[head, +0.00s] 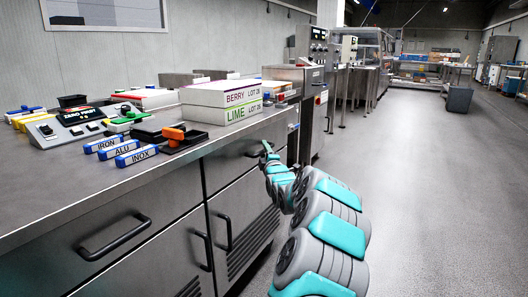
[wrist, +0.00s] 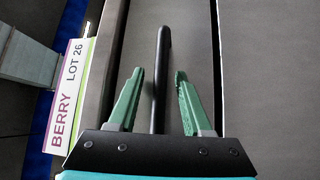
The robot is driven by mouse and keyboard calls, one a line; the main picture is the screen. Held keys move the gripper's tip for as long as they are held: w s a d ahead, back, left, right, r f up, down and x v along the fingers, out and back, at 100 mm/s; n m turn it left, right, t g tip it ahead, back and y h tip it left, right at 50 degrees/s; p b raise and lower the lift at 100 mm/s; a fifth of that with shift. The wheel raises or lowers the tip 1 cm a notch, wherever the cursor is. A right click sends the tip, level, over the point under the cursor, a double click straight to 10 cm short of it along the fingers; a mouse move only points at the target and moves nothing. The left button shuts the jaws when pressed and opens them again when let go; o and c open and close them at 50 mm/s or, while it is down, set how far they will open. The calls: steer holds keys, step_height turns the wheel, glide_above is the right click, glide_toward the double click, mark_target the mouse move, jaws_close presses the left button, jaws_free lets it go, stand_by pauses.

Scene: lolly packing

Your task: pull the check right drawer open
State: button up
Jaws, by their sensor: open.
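The check right drawer (head: 226,165) is the grey upper front at the right of the counter, and it looks closed. Its black bar handle (wrist: 163,45) shows in the wrist view, running lengthwise between the two green fingers. My gripper (wrist: 160,73) is open, with one finger on each side of the handle and a gap visible on both sides. In the head view my gripper (head: 264,149) is at the drawer front, and my arm partly hides the handle. How deep the fingers reach past the bar is hard to tell.
The counter top (head: 60,200) holds the BERRY (head: 222,93) and LIME boxes, blue IRON, ALU and INOX bars, and a control panel (head: 70,122). A left drawer handle (head: 115,238) and cabinet handles (head: 224,232) stick out below. The floor (head: 430,200) at right is clear.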

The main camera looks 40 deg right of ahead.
steer(key=shift+w, duration=0.1)
steer(key=shift+c, duration=0.2)
jaws_close()
stand_by(1.2)
